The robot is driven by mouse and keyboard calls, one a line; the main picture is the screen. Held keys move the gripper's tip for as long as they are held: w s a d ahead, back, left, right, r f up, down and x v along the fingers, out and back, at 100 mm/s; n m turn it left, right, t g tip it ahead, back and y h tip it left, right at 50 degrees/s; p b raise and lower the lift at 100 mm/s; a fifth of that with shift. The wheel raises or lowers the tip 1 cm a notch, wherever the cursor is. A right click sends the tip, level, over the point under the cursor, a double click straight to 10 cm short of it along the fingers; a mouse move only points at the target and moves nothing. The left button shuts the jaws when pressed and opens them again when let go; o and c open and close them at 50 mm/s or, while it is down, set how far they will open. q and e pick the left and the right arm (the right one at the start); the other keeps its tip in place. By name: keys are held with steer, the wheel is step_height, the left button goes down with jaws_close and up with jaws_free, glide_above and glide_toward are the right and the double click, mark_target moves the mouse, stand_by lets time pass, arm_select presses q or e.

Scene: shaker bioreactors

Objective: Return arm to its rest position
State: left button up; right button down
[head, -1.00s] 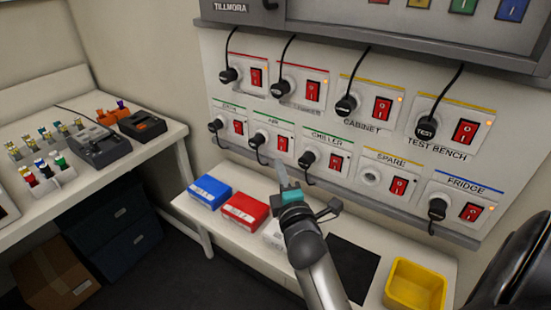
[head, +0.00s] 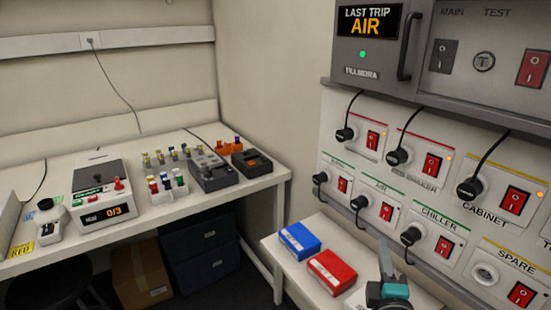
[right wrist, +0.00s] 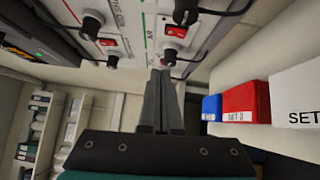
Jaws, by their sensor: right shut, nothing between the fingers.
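My right gripper (head: 384,250) shows at the bottom right of the head view, with its grey fingers pointing up and its teal body cut off by the lower edge. In the right wrist view its fingers (right wrist: 160,75) are together with nothing between them. It is in front of the socket panel (head: 335,160), above the low bench (head: 275,245). The fingertips overlap the panel's red switches and plugs in the wrist view; I cannot tell the exact gap. My left gripper is not in view.
A blue box (head: 299,241) and a red box (head: 332,272) stand on the low bench left of the gripper. Black plugs with cables, such as the chiller plug (head: 411,236), stick out of the panel. A side table (head: 215,195) holds devices and coloured vials at the left.

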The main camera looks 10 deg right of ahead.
steer(key=s+a+f+m+g+y, duration=0.4)
steer(key=s+a+f+m+g, duration=0.25)
steer(key=s, duration=0.45)
steer(key=s+a+f+m+g+y, duration=0.3)
steer(key=s+a+f+m+g, duration=0.4)
steer(key=s, duration=0.3)
step_height(320, 180, down, 23)
steer(key=s+n+g, duration=0.1)
steer(key=s+n, duration=0.1)
steer(key=s+d+f+g, duration=0.1)
steer(key=s+d+f, duration=0.1)
steer(key=s+f, duration=1.2)
steer(key=shift+s+b, duration=0.35)
steer(key=shift+s, duration=0.3)
